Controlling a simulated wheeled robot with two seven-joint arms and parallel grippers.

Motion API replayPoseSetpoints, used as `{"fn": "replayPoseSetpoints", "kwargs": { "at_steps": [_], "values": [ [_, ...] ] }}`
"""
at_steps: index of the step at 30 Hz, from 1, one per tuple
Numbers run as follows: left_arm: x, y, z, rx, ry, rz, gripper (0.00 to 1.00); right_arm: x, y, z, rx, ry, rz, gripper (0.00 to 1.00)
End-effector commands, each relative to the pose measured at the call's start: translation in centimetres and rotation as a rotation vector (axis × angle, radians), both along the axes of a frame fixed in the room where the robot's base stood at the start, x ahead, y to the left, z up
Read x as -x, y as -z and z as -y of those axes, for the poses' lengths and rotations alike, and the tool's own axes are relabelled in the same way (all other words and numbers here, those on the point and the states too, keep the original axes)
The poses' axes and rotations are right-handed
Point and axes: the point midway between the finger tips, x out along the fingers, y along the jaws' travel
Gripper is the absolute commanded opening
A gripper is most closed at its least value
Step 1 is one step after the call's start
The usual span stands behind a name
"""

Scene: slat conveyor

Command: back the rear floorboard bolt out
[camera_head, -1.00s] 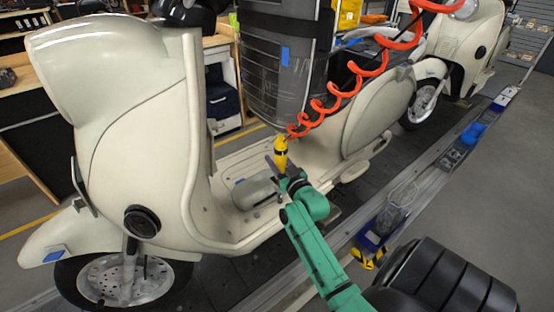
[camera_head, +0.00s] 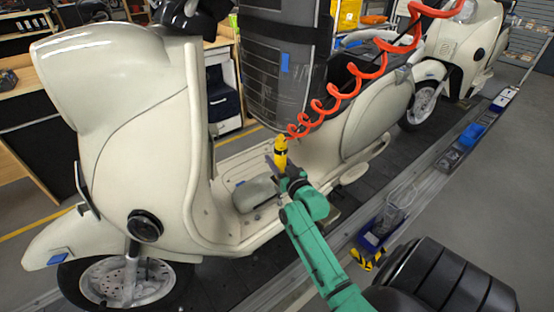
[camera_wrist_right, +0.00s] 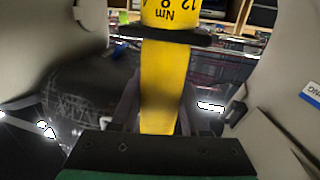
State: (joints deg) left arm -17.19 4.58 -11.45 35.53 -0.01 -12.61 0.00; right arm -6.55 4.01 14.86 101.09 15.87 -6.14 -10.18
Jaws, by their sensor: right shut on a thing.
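My right gripper (camera_head: 281,170) is shut on a yellow power driver (camera_head: 281,149), which stands roughly upright over the cream scooter's footboard. In the right wrist view the driver (camera_wrist_right: 165,85) fills the middle between the dark fingers, with upside-down "Nm" lettering near its top. My left gripper is not in view.
A red coiled hose (camera_head: 345,92) runs from near the driver to the upper right. A grey rounded pad (camera_head: 254,194) lies on the footboard beside my gripper. A second scooter (camera_head: 465,45) stands behind at right.

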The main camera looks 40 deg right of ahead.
Motion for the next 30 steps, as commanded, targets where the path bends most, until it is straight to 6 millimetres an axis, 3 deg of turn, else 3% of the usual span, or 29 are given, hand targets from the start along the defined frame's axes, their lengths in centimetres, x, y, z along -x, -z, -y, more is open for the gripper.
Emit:
{"fn": "replayPoseSetpoints", "kwargs": {
  "at_steps": [16, 30],
  "values": [
    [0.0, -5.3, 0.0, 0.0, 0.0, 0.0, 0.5, 0.0, -5.4, 0.0, 0.001, -0.001, 0.0, 0.0],
    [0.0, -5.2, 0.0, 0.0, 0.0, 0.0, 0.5, 0.0, -5.4, 0.0, 0.001, -0.001, 0.0, 0.0]
  ]
}}
